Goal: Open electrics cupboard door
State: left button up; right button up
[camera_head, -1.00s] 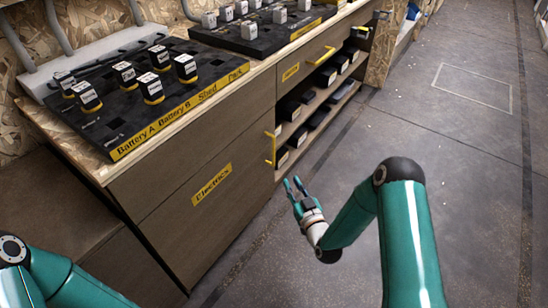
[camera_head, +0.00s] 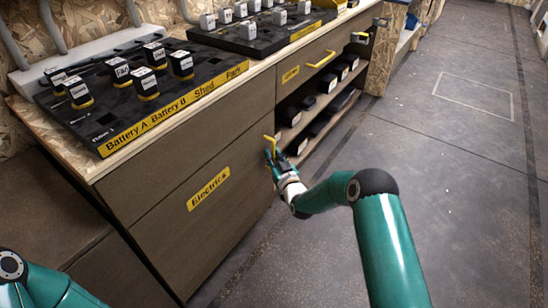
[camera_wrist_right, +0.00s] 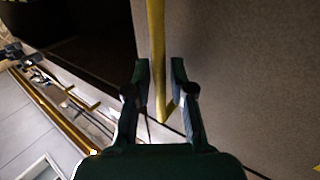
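The electrics cupboard door (camera_head: 232,205) is a brown panel with a yellow "Electrics" label (camera_head: 208,188), and it looks shut. Its yellow upright handle (camera_head: 270,146) is at the door's right edge. My right gripper (camera_head: 270,156) is at this handle in the head view. In the right wrist view, the handle (camera_wrist_right: 157,60) runs down between the two open fingers of the gripper (camera_wrist_right: 160,75), with gaps at both sides. The fingers do not appear closed on it. Of my left arm (camera_head: 35,285) only a link shows at the lower left; its gripper is out of view.
A black board (camera_head: 110,115) with labelled blocks lies on the worktop above. Right of the door are open shelves with dark boxes (camera_head: 308,102) and a drawer with a yellow handle (camera_head: 322,59). The grey floor (camera_head: 450,200) to the right is clear.

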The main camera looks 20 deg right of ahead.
jog(key=shift+w, duration=0.2)
grip_shut()
